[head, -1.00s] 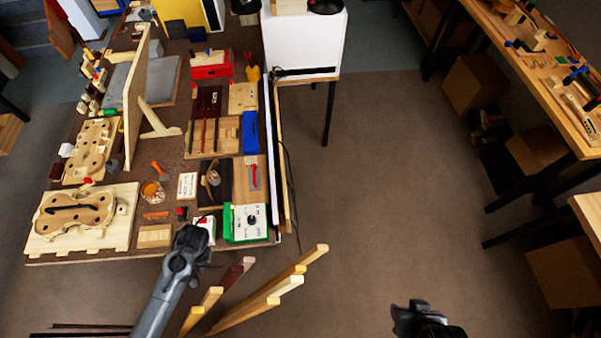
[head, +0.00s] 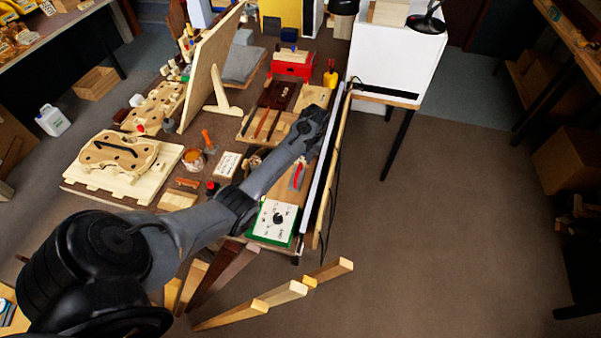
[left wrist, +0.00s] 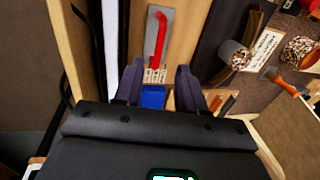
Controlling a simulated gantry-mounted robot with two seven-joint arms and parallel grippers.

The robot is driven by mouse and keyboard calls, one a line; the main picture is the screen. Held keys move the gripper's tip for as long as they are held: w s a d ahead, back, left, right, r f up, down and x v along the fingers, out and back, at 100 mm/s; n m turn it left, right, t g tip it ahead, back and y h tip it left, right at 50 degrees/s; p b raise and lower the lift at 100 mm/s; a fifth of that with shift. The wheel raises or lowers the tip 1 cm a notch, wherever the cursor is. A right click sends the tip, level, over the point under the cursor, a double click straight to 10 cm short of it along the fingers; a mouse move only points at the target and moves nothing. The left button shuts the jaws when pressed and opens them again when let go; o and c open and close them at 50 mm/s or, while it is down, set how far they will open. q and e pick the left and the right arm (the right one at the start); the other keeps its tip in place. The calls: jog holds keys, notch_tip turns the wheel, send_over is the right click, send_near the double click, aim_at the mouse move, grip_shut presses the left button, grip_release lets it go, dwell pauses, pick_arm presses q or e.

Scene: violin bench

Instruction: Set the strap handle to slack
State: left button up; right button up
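A red handle (head: 298,178) lies on a grey plate on a wooden board near the bench's right edge. I take it to be the strap handle. In the left wrist view the red handle (left wrist: 157,38) runs lengthwise on its plate, and a small label (left wrist: 155,76) sits at its end; the lettering is too small to read. My left gripper (head: 318,115) is over the bench, farther back than the handle. In the left wrist view the gripper (left wrist: 158,75) is open and empty, its fingers either side of the label, apart from the handle. My right gripper is out of view.
A blue block (left wrist: 152,97) shows below the fingers. A green-edged box with a dial (head: 277,220) stands at the front right corner. A long white panel (head: 322,185) and a cable line the right edge. A red toolbox (head: 293,64) stands farther back.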

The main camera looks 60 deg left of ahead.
aim_at(298, 173)
pick_arm(q)
jog(key=f, duration=0.3)
jog(key=s+f+b, duration=0.1)
jog(key=f, duration=0.2)
jog(key=a+f, duration=0.1)
jog(key=f, duration=0.2)
jog(key=shift+s+a+b, duration=0.1)
jog(key=shift+s+b, duration=0.05)
jog(key=shift+b, duration=0.15)
grip_shut()
